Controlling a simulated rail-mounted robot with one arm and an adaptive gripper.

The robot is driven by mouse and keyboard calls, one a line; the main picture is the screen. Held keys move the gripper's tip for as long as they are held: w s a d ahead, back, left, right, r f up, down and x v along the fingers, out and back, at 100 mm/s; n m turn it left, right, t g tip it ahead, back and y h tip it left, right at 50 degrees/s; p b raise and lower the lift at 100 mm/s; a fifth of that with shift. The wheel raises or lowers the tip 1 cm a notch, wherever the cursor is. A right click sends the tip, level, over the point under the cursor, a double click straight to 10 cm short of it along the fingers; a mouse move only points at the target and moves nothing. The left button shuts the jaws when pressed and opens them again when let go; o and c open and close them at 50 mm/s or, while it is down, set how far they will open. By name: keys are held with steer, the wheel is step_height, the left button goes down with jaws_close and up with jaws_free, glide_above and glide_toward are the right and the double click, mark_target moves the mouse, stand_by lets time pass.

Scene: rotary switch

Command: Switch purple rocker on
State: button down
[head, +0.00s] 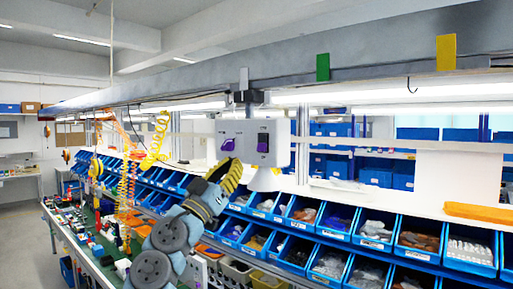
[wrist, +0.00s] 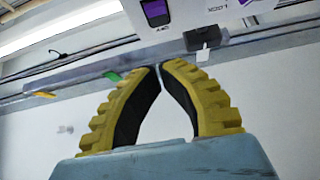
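A white switch box (head: 248,152) hangs under the grey overhead beam. On its front is a purple rocker (head: 262,143) in a dark frame, right of a purple knob (head: 228,145). In the wrist view, which looks upside down, the rocker (wrist: 155,10) is at the top edge, partly cut off, with small lettering beside it. My gripper (head: 234,166) has yellow and black fingers and is in front of the lower left of the box, below the rocker. In the wrist view my gripper (wrist: 162,68) is shut and empty, its fingertips together. The rocker's position is too small to tell.
The grey beam (head: 300,68) carries a green tag (head: 323,67) and a yellow tag (head: 446,52). Rows of blue bins (head: 470,252) stand below and behind. A yellow coiled hose (head: 157,140) hangs to the left. A white cone-shaped part (head: 264,180) sits under the box.

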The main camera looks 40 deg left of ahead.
mark_target(263, 140)
steer(key=x, duration=0.2)
steer(key=f+p+x, duration=0.1)
steer(key=x, duration=0.2)
steer(key=w+p+x, duration=0.1)
steer(key=x, duration=0.2)
steer(key=shift+w+d, duration=0.1)
steer(key=shift+w, duration=0.1)
steer(key=shift+w+f, duration=0.25)
steer(key=shift+w, duration=0.3)
